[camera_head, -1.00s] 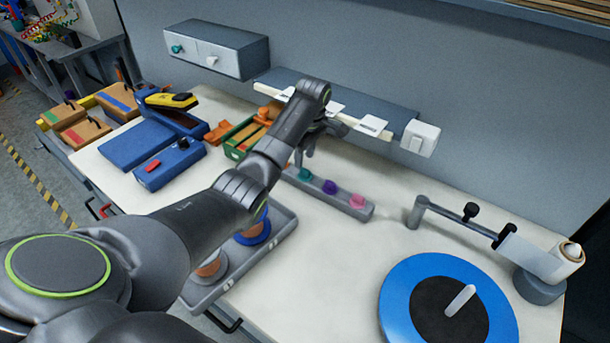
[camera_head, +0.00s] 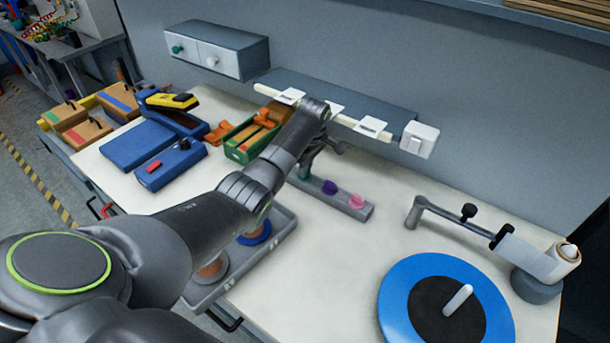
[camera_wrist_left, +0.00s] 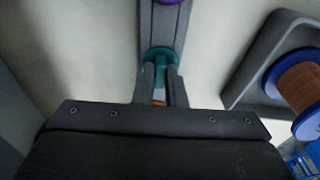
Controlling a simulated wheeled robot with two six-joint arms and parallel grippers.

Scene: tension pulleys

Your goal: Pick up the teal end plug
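The teal end plug (camera_wrist_left: 158,56) shows in the left wrist view at the tips of my left gripper's fingers (camera_wrist_left: 161,85). It sits at the end of a grey rack strip (camera_head: 345,204). The two fingers stand a small gap apart, with teal between them; whether they press on the plug I cannot tell. In the head view my left gripper (camera_head: 307,166) points down over the left part of the rack and largely hides the teal plug. My right gripper is not in view.
A grey tray (camera_head: 283,229) with spools lies below my left arm. A blue disc (camera_head: 400,292) and a grey roller arm (camera_head: 450,213) are at the right. A white-edged shelf (camera_head: 352,124) stands behind the rack. Table between rack and disc is clear.

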